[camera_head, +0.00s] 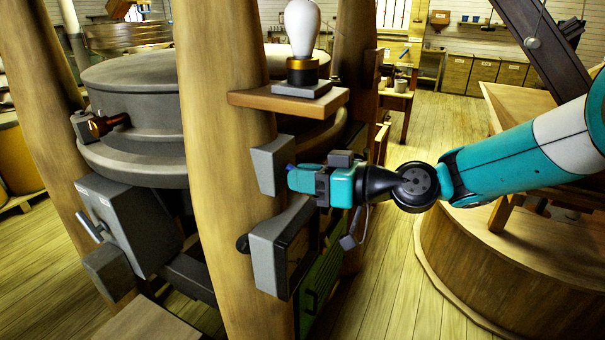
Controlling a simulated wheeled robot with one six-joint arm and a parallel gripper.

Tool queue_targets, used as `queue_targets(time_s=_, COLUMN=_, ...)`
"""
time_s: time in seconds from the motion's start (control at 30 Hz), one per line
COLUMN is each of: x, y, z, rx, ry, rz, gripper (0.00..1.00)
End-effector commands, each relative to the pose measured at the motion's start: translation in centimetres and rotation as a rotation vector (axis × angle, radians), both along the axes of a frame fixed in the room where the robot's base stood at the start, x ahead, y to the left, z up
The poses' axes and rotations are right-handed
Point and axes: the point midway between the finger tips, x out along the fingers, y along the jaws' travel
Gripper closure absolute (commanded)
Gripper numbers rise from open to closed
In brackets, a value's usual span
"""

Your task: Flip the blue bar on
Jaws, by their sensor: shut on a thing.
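A small bit of the blue bar (290,167) shows at the tip of my gripper, beside a grey box (270,165) on the wooden post. Most of the bar is hidden by the gripper, so its tilt cannot be told. My gripper (294,178) reaches in from the right, and its jaws are shut on the blue bar. A white bulb (302,27) in a black and brass holder stands on a small wooden shelf (290,99) above; it looks unlit.
A larger grey box (281,250) juts out below my gripper. The thick post (225,140) stands just left. Grey round machinery (140,105) and a grey lever box (128,225) are farther left. A round wooden platform (500,270) is at right. Open plank floor (395,250) lies between.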

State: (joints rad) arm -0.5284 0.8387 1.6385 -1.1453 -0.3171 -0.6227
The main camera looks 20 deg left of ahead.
Motion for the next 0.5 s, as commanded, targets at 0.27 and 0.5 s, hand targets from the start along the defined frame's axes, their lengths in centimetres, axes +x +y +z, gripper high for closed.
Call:
queue_targets(time_s=0.27, x=-0.1, y=-0.2, z=1.4, rx=-0.216, ry=0.014, rz=0.001, gripper=1.00)
queue_targets(time_s=0.5, x=0.0, y=-0.2, z=2.0, rx=-0.406, ry=0.029, rz=0.000, gripper=1.00)
